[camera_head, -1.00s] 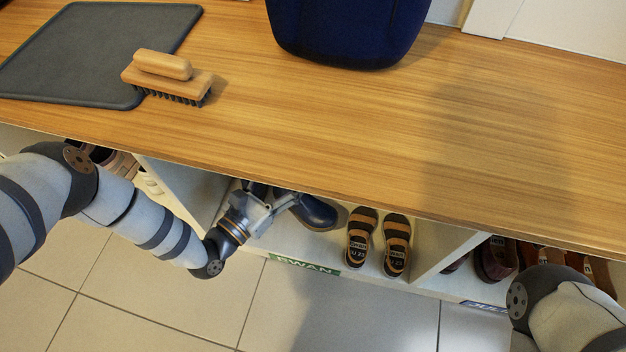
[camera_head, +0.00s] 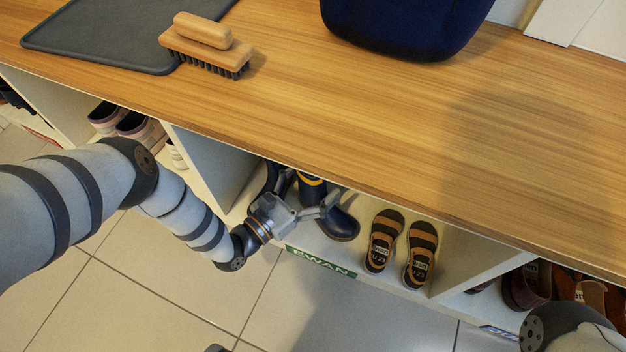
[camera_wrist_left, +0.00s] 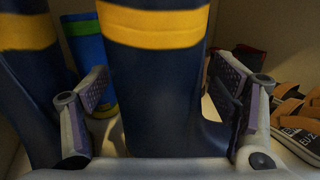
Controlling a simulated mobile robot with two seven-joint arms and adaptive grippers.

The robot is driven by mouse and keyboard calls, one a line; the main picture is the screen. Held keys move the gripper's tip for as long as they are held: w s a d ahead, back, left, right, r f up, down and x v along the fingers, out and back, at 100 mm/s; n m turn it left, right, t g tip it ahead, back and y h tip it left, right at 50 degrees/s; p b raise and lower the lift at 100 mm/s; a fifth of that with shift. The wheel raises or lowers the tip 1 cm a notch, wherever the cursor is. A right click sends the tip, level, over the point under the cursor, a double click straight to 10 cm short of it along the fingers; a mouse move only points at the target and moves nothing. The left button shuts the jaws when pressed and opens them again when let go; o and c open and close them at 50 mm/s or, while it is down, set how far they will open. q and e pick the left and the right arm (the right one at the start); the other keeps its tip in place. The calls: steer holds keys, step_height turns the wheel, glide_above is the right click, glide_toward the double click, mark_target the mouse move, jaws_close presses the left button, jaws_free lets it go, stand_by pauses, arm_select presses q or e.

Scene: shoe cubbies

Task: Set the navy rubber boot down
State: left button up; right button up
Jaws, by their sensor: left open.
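The navy rubber boot (camera_head: 342,224) with a yellow band stands upright on the floor of the cubby marked EWAN, its toe facing out to the right. It fills the middle of the left wrist view (camera_wrist_left: 152,85). My left gripper (camera_head: 308,192) is open, with one finger on each side of the boot's shaft; in the wrist view its fingers (camera_wrist_left: 160,92) show gaps to the shaft, though contact lower down is hidden. A second navy boot with a yellow band (camera_wrist_left: 28,70) stands to the left in the wrist view. My right gripper is out of view.
Brown-and-black sandals (camera_head: 383,240) stand right of the boot, before a divider. A green-and-blue item (camera_wrist_left: 90,48) is behind, at left. The wooden bench top (camera_head: 400,130) overhangs the cubbies and holds a brush (camera_head: 205,48), a grey mat (camera_head: 105,35) and a navy bag (camera_head: 405,25).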

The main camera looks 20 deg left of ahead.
arm_select(q)
steer(key=shift+s+r, duration=0.15)
steer(key=p+v, duration=0.4)
steer(key=v, duration=0.7)
steer(key=shift+s+a, duration=0.2)
steer(key=shift+s, duration=0.15)
